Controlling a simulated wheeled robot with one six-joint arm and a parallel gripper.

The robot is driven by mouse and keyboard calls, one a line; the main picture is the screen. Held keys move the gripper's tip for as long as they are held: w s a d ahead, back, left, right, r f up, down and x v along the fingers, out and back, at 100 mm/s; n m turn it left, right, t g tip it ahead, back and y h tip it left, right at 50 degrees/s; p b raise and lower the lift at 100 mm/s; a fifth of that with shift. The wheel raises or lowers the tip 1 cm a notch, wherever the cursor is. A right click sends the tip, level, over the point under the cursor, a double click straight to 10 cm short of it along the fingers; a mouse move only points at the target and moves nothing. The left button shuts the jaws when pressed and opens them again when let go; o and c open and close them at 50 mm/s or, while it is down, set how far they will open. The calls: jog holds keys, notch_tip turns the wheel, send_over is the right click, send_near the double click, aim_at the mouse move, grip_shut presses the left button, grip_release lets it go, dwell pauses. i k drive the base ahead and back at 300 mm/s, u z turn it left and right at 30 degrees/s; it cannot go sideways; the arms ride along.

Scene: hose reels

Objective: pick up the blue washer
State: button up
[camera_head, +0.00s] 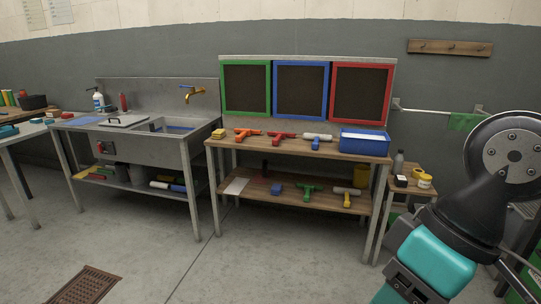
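A T-shaped tool with a white bar and a blue handle (316,143) lies on the top of the wooden bench, near its middle right. It looks like the blue washer, though it is small in view. A similar tool with a white bar and a yellow handle (347,195) lies on the shelf below. My arm fills the lower right of the view, well apart from the bench tools. My gripper's fingers are not in view, so its state does not show.
Orange (247,134) and red (281,136) tools lie left of it; a blue bin (364,143) stands close on its right. A green tool (307,190) lies below. A sink (165,130) stands left, a small side table (412,186) right.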

aim_at(316, 138)
jog(key=i, duration=3.15)
jog(key=u, duration=1.6)
jog(key=i, duration=0.2)
jog(key=z, duration=1.65)
